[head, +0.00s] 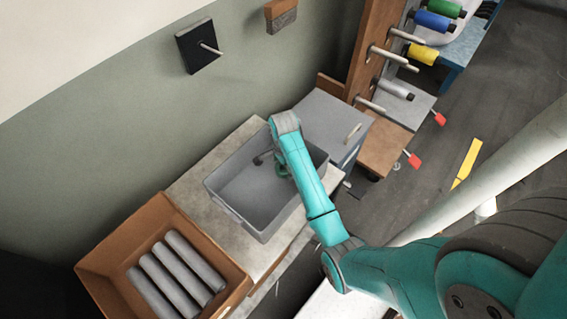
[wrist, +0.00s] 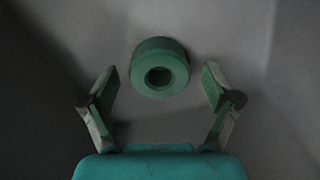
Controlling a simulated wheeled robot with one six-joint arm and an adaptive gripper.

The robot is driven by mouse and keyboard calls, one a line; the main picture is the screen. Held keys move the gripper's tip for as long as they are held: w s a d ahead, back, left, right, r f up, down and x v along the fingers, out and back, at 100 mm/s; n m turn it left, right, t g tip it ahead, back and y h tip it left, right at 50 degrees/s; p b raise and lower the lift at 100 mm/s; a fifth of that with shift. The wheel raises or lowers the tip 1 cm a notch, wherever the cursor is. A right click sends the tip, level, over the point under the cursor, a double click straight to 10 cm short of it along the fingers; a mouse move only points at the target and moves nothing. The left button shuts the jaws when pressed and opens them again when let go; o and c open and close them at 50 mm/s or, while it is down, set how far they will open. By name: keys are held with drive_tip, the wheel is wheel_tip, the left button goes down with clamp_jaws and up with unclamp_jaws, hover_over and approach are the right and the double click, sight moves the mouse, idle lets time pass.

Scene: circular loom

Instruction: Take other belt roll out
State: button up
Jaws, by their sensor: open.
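A green belt roll (wrist: 160,68), a short ring with a dark centre hole, lies on the floor of the grey bin (head: 222,203). In the wrist view it sits ahead of my gripper (wrist: 158,76), roughly centred between the two fingertips. The fingers are spread wide, with a gap on either side of the roll, and hold nothing. In the head view my teal arm reaches down into the bin. It hides part of the bin's inside, and only a bit of green (head: 282,170) shows beside the arm.
An orange-brown box (head: 107,257) with several grey rolls (head: 182,262) stands front left of the bin. A grey box (head: 312,118) adjoins the bin at right. A wooden post (head: 372,45) with pegs and coloured spools rises behind it. Bin walls surround my gripper.

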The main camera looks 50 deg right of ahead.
drive_tip(key=shift+f, duration=0.4)
drive_tip(key=c, duration=1.3)
drive_tip(key=shift+o, duration=0.2)
